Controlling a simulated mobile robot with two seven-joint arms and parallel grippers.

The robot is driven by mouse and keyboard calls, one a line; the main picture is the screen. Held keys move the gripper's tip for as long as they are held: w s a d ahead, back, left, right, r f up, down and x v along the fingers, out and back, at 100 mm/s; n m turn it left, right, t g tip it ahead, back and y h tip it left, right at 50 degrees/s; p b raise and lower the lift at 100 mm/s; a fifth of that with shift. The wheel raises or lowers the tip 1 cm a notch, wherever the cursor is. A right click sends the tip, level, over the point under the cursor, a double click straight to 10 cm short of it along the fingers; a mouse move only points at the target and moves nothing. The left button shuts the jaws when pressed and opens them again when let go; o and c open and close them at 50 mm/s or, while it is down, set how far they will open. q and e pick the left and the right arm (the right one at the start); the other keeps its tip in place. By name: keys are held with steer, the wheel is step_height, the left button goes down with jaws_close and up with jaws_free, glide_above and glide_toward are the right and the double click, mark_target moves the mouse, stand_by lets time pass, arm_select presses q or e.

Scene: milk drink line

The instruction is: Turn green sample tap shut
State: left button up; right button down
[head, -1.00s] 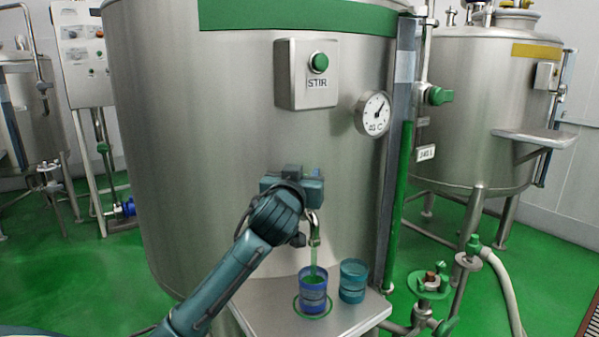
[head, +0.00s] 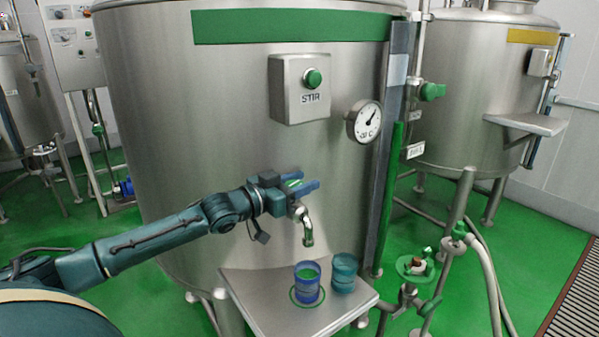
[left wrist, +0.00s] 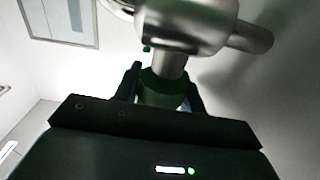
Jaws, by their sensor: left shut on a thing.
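The sample tap's curved metal spout (head: 304,222) sticks out from the front of the large steel tank. My left gripper (head: 308,188) is shut on the green tap handle (head: 293,183), which is mostly hidden by the fingers. In the left wrist view the green handle (left wrist: 161,87) sits between the fingers, with the metal tap body (left wrist: 185,25) beyond it. No stream shows between spout and cup now. A blue cup with green liquid (head: 307,284) stands below the spout inside a green ring on the shelf. My right gripper is not in view.
A second, teal cup (head: 344,271) stands on the steel shelf (head: 270,300), just right of the first. A STIR button box (head: 300,88) and a dial gauge (head: 364,122) are on the tank above. Valves and pipes (head: 418,268) stand at the lower right.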

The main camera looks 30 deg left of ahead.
arm_select(q)
steer(key=shift+a+r+h+p, duration=0.1)
steer(key=shift+r+h+p, duration=0.2)
steer(key=shift+p, duration=0.05)
steer(key=shift+r+m+g+h+p, duration=0.1)
steer(key=shift+m+g+h+p, duration=0.4)
steer(key=shift+p, duration=0.3)
steer(key=shift+m+g+h+p, duration=0.3)
steer(key=shift+m+h+p, duration=0.35)
steer(key=shift+p, duration=0.45)
steer(key=shift+d+m+h+p, duration=0.2)
steer(key=shift+m+h+p, duration=0.05)
steer(key=shift+h+p, duration=0.25)
steer(key=shift+f+g+h+p, duration=0.25)
steer(key=shift+g+p, duration=0.15)
steer(key=shift+p, duration=0.1)
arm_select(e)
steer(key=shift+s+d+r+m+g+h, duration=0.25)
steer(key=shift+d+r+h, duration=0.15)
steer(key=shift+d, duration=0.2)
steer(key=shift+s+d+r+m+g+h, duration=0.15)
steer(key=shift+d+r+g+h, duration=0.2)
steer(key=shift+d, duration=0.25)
arm_select(q)
steer(key=shift+s+d+f+m+p, duration=0.1)
steer(key=shift+d+m+p, duration=0.05)
steer(key=shift+m+p, duration=0.2)
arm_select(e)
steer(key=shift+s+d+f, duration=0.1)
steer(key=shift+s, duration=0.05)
